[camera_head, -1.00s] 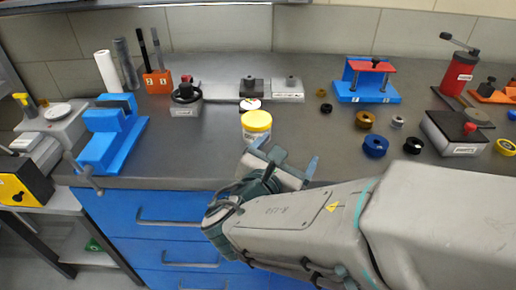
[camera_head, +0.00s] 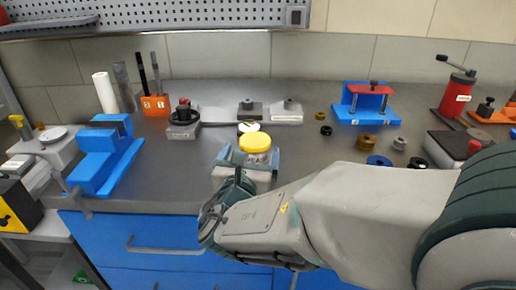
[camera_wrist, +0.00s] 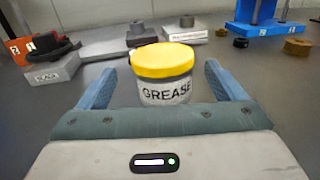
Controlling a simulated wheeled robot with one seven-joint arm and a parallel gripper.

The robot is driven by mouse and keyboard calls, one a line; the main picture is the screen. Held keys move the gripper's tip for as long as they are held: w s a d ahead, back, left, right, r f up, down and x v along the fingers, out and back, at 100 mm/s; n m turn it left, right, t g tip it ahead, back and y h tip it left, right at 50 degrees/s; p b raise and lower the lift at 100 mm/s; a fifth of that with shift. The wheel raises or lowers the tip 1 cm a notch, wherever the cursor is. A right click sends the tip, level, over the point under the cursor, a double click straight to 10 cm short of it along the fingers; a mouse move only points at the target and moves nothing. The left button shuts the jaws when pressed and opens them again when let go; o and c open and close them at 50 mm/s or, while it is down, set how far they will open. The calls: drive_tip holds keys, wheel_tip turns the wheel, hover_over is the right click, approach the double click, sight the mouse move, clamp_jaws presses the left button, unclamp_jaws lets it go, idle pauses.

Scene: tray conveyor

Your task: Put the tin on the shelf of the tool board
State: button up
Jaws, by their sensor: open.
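The tin (camera_head: 254,145) is a short white-grey can with a yellow lid, standing upright on the grey bench. In the wrist view the tin (camera_wrist: 164,78) shows the word GREASE. My gripper (camera_head: 249,159) is open, its fingers pointing away from me on either side of the tin. In the wrist view the fingers of my gripper (camera_wrist: 160,82) stand left and right of the tin with gaps showing. The tool board (camera_head: 160,14) is a grey perforated panel with a ledge along its bottom, at the top left above the bench.
A dark knobbed block (camera_head: 183,122) stands behind left of the tin. Several rings lie right of the tin, near my arm. An orange holder (camera_head: 155,105) with upright tools stands at back left.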

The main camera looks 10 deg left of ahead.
sight(255, 144)
drive_tip(key=w, duration=0.4)
drive_tip(key=shift+w, duration=0.15)
drive_tip(key=c, duration=1.2)
drive_tip(key=shift+c, duration=0.6)
drive_tip(key=shift+r, duration=0.15)
